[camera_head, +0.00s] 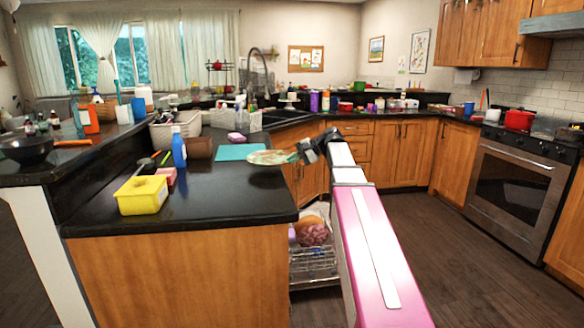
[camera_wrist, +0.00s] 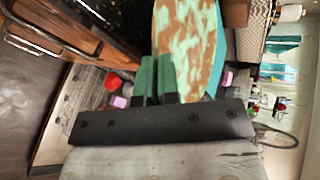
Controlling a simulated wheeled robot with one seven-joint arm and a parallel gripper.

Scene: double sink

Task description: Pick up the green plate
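The green plate (camera_head: 268,158) is a round plate mottled green and brown. In the head view it is at the right edge of the black counter, beside a teal mat. My gripper (camera_head: 299,151) reaches its right rim. In the wrist view the plate (camera_wrist: 195,40) fills the upper middle. The green finger pads (camera_wrist: 157,76) are close together, with the plate's rim running into the narrow gap between them. One pad covers part of its face. Whether the plate is clear of the counter is hard to tell.
The teal mat (camera_head: 240,152) lies left of the plate. A brown pot (camera_head: 200,147), a blue bottle (camera_head: 179,147) and a yellow container (camera_head: 142,195) stand further left. An open dishwasher rack (camera_head: 314,262) is below the counter edge. The floor (camera_head: 450,260) to the right is clear.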

